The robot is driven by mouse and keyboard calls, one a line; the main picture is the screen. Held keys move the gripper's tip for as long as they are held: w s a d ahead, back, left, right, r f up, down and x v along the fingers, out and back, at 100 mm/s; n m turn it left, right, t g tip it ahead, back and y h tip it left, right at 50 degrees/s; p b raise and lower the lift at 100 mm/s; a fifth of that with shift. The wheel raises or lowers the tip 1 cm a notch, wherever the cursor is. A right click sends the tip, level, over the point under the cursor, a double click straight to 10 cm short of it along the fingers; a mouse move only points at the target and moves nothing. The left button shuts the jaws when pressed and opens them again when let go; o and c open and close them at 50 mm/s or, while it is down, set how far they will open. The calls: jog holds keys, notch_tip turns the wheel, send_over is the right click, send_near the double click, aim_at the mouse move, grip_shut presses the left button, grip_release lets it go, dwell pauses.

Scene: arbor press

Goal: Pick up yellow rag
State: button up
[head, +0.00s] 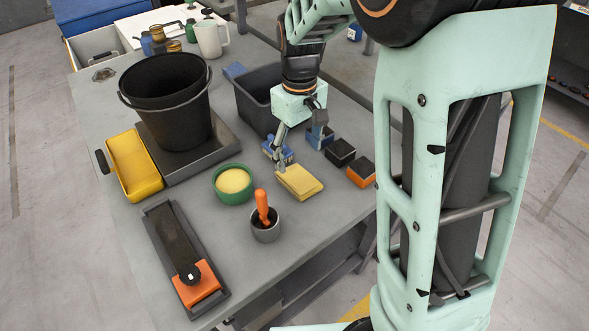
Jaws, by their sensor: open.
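The yellow rag (300,182), folded into a flat square, lies on the grey workbench (323,215) near its right side. My gripper (298,152) points down just behind the rag's back edge. Its jaws are apart, with nothing seen between them. One finger reaches down close to the rag's back left corner; I cannot tell whether it touches. Parts of the blue objects behind the rag are hidden by the fingers.
A green bowl (232,196) with yellow contents and a grey cup (265,231) with an orange-handled tool stand left of the rag. Small dark blocks (341,152) and an orange-and-black block (360,173) sit right. A dark bin (246,106), black bucket (168,101) and yellow tray (133,165) stand farther back and left.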

aim_at(298, 178)
jog(key=f, duration=0.8)
jog(key=shift+s+f, duration=0.1)
jog(key=shift+s, duration=0.1)
jog(key=c, duration=1.3)
